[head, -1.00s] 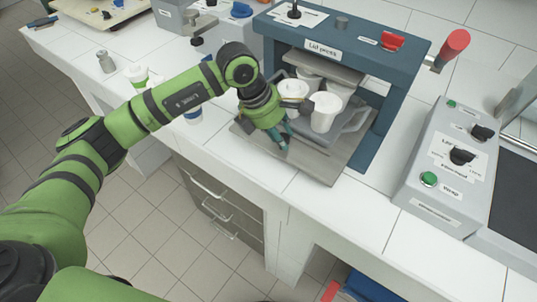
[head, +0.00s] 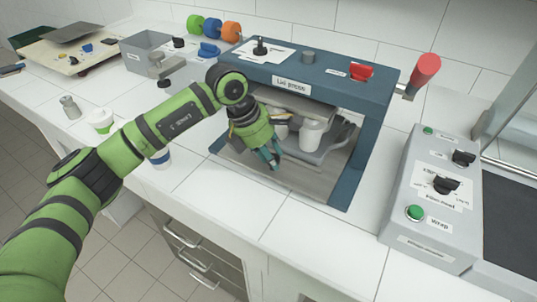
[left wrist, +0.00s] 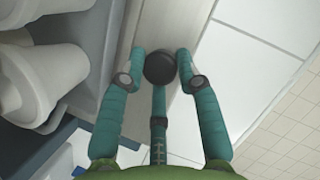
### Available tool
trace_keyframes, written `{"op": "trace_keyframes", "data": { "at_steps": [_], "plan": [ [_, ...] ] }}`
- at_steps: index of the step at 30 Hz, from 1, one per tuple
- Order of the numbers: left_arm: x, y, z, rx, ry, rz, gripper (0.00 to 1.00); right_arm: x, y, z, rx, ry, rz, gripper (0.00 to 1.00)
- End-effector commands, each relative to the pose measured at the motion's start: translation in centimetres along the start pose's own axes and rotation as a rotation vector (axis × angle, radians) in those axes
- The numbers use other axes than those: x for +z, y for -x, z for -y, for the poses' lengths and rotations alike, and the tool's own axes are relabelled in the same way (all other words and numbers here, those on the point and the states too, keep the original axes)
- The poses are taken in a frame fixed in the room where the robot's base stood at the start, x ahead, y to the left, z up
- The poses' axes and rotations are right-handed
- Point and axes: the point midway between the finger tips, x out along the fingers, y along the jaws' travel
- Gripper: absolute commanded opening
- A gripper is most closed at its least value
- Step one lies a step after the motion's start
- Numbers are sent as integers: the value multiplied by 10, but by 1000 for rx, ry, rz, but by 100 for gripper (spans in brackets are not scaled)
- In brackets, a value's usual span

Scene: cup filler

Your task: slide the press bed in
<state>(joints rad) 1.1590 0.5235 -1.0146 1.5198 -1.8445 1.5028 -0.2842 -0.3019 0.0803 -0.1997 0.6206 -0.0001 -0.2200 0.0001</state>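The blue lid press (head: 318,72) stands on the counter in the head view. Its grey press bed (head: 308,157) lies largely inside the frame, above a flat plate at the front. A white cup (head: 311,132) stands upright in a carrier on the bed, with other cups partly hidden beside it. My left gripper (head: 270,162) is at the bed's front left side, fingers pointing down. In the left wrist view its teal fingers close around a black knob (left wrist: 160,67); white cups (left wrist: 48,70) are to the left. My right gripper is out of view.
A grey control box (head: 432,195) with green buttons and black dials stands right of the press. A red-ended lever (head: 425,70) sticks out at the press's upper right. Small cups (head: 100,122) stand left, near my left arm. The counter front is clear.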

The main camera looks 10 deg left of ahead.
Motion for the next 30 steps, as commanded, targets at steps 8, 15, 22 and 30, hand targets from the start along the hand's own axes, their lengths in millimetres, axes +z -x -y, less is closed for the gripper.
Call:
{"op": "trace_keyframes", "data": {
  "at_steps": [8,15,22,30],
  "plan": [
    [4,3,-1,8,-3,13,56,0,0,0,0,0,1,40],
    [4,12,-2,8,-1,12,56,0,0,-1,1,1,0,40],
    [4,56,-2,12,-4,13,56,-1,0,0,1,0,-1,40],
    [5,106,-1,10,-4,13,56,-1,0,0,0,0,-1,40]
  ]
}}
